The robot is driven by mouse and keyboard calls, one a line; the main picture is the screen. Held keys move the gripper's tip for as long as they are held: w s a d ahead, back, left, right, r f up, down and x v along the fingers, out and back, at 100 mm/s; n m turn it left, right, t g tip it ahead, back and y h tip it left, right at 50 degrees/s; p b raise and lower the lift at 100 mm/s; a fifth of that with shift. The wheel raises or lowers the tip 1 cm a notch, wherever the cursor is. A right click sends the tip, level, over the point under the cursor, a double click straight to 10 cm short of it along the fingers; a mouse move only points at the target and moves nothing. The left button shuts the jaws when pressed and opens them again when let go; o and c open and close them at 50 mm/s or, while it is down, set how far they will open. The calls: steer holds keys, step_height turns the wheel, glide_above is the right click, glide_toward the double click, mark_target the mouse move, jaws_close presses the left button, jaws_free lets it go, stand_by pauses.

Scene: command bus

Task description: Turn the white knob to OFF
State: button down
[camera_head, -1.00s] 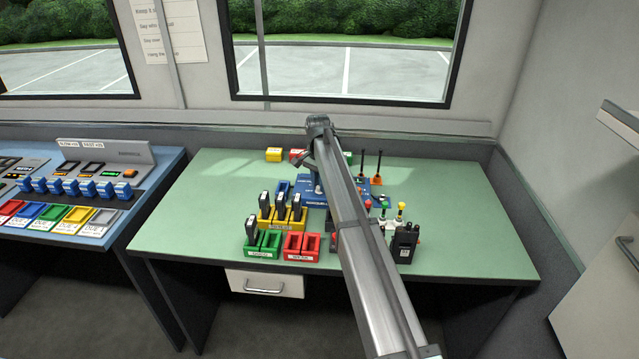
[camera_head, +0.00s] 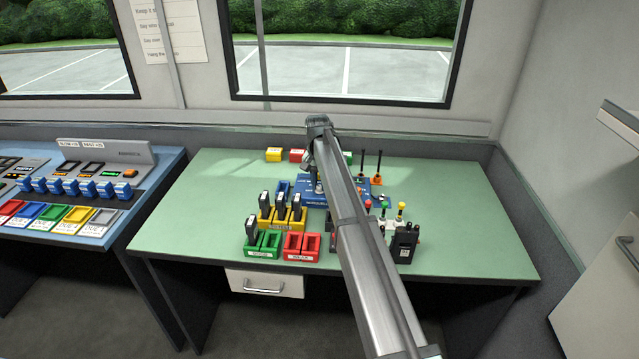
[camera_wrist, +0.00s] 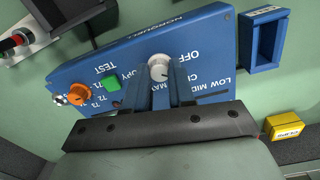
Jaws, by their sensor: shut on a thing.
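The white knob (camera_wrist: 160,67) stands on the blue panel (camera_wrist: 130,62) in the wrist view, near the upside-down word OFF. My gripper (camera_wrist: 168,76) reaches over the panel, with its grey fingertips at the knob. It is shut on the knob, whose round top shows above the fingertips. The pointer direction is too small to read surely, and the fingers hide part of the markings. In the head view the blue panel (camera_head: 312,201) lies on the green table (camera_head: 200,215), and my arm covers much of it.
An orange knob (camera_wrist: 80,92) and a green button (camera_wrist: 112,83) sit on the same panel. An empty blue holder (camera_wrist: 263,45) is beside it. Red bins (camera_head: 301,247), green bins (camera_head: 262,246) and a black radio (camera_head: 404,243) stand nearer the table front. The table's right side is clear.

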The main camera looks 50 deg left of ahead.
mark_target(318, 187)
steer(key=n, duration=0.3)
steer(key=shift+n, duration=2.1)
steer(key=c, duration=0.9)
jaws_free()
steer(key=shift+c, duration=0.2)
step_height(318, 187, up, 14)
steer(key=shift+s, duration=0.15)
steer(key=shift+f, duration=0.1)
